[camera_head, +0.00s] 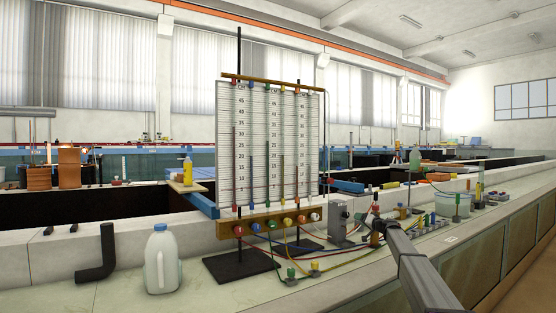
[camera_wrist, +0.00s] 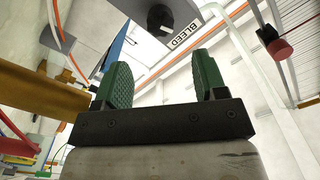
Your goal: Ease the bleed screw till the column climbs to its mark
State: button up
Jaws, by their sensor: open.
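The bleed screw looks to be a dark round knob (camera_wrist: 160,17) on the underside of a grey block, next to a label (camera_wrist: 184,34) reading BLEED, at the top of the wrist view. In the head view the grey block (camera_head: 340,222) stands right of the manometer board (camera_head: 270,150), which carries several upright tubes with coloured columns against a numbered scale. Which column and mark belong to the screw cannot be told. My gripper (camera_wrist: 164,80) is open, its green pads apart with nothing between them, short of the knob. It also shows in the head view (camera_head: 376,226), just right of the block.
A row of coloured knobs (camera_head: 270,224) and loose hoses run below the board. A white jug (camera_head: 162,260) and black elbow pipe (camera_head: 96,254) stand on the ledge at left. Bottles and a tub (camera_head: 453,204) crowd the right ledge. A red-and-black part (camera_wrist: 279,46) shows at the upper right of the wrist view.

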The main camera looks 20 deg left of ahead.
aim_at(348, 215)
jog(key=x, duration=1)
jog(key=shift+w+a, duration=0.25)
jog(key=c, duration=0.9)
